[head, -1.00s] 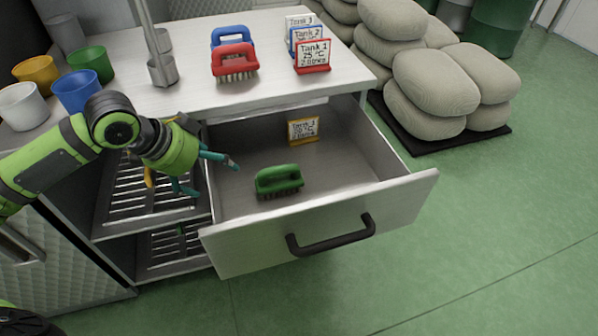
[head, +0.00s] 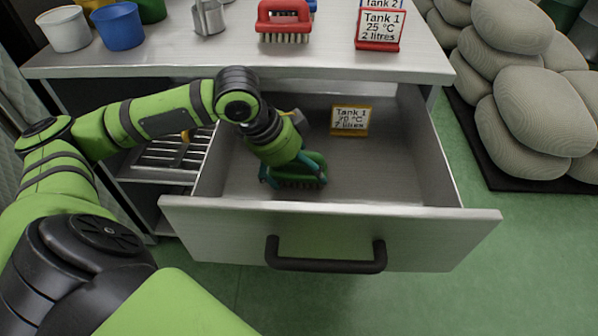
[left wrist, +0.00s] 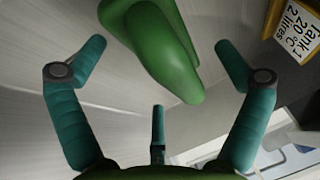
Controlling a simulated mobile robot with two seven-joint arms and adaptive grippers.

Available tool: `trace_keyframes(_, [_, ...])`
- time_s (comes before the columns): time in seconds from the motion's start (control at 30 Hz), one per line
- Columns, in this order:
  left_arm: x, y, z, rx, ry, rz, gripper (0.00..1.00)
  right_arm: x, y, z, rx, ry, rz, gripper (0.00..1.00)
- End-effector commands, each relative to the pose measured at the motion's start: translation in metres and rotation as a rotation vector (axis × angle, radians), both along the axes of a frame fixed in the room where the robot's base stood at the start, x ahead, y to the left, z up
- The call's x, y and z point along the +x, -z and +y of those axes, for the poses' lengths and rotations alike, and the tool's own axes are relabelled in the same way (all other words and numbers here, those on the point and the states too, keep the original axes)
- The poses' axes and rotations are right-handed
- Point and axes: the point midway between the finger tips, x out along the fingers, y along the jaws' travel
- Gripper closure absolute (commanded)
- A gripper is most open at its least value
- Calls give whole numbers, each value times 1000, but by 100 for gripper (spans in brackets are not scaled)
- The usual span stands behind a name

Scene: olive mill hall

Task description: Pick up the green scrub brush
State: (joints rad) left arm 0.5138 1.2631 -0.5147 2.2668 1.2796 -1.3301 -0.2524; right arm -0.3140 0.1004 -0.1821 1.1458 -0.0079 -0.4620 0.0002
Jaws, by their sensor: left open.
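The green scrub brush (head: 312,165) lies bristles down on the floor of the open drawer, left of its middle. My left gripper (head: 292,178) has come down into the drawer at the brush, and my arm hides part of it in the head view. In the left wrist view the teal fingers of my left gripper (left wrist: 160,55) are spread wide, with the green handle of the brush (left wrist: 165,50) between and beyond their tips. The fingers are not closed on it. My right gripper is not in view.
The drawer (head: 330,233) has a dark handle (head: 326,262) on its front. A yellow-framed tank sign (head: 350,120) stands at the drawer's back. On the counter (head: 180,63) are a red brush (head: 284,18), cups and more signs. Grey sacks (head: 530,110) lie to the right.

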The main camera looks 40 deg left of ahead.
Motion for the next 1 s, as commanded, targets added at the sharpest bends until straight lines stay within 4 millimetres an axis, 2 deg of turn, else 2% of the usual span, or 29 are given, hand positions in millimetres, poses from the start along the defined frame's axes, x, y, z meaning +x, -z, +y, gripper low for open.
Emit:
trace_keyframes(0.1, [5,13,-4,-2,1,0,1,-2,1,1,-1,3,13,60])
trace_keyframes(0.37, [6,16,-4,1,1,-1,1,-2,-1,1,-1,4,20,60])
trace_keyframes(0.4, [6,16,-4,1,1,-1,5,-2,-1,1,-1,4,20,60])
trace_keyframes(0.47, [6,16,-4,1,1,-1,29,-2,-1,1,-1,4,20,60])
trace_keyframes(0.5, [6,16,-4,1,1,-1,45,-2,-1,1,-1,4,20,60])
trace_keyframes(0.57, [6,16,-4,0,1,0,68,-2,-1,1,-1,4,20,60])
trace_keyframes(1.0, [6,14,-4,0,1,2,69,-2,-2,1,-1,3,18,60])
